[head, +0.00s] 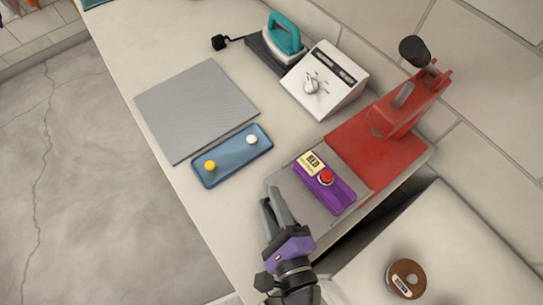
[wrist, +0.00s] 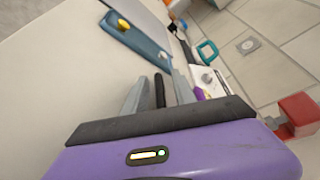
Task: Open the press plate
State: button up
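The red press (head: 372,138) stands on the counter at the right, with an upright red bracket and a dark round knob (head: 414,50) on top. Part of it shows in the wrist view (wrist: 298,108). A grey plate (head: 288,180) lies flat at its front left. On that plate sits a purple box (head: 333,191) with a red button and a yellow label. I cannot tell which part is the press plate.
A blue tray (head: 229,160) with a yellow and a white knob lies left, beside a grey mat (head: 190,112). A white dial box (head: 324,83) and a teal iron (head: 285,34) stand behind.

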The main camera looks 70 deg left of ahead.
jog(key=shift+b+v, duration=0.7)
jog(key=shift+v, duration=3.2)
